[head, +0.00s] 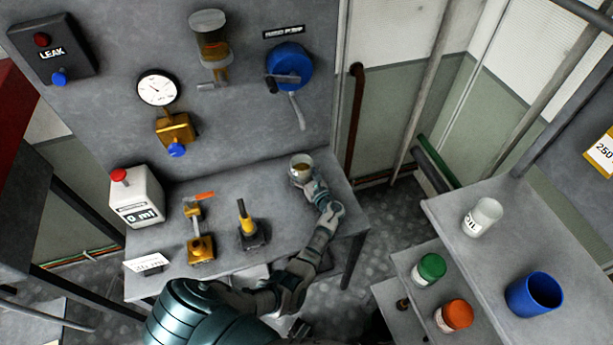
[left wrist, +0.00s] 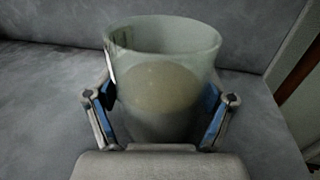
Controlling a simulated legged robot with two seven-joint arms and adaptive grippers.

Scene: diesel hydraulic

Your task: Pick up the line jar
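A clear jar (head: 301,163) with a pale brownish content stands at the right end of the grey bench, seemingly the line jar. No label on it is readable. My left gripper (head: 305,181) is at its near side. In the left wrist view the jar (left wrist: 160,80) is upright between the blue-padded fingers of the left gripper (left wrist: 160,105), one on each side. The pads lie very close to its walls; whether both press on it I cannot tell. The jar's base is hidden. My right gripper is not in view.
A yellow-handled tool (head: 246,218), an orange-levered brass valve (head: 200,245) and a white 0 ml box (head: 137,200) stand left on the bench. A blue pump (head: 291,66) hangs above. At right are a white jar (head: 482,216), green and orange lidded jars and a blue cup (head: 534,294).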

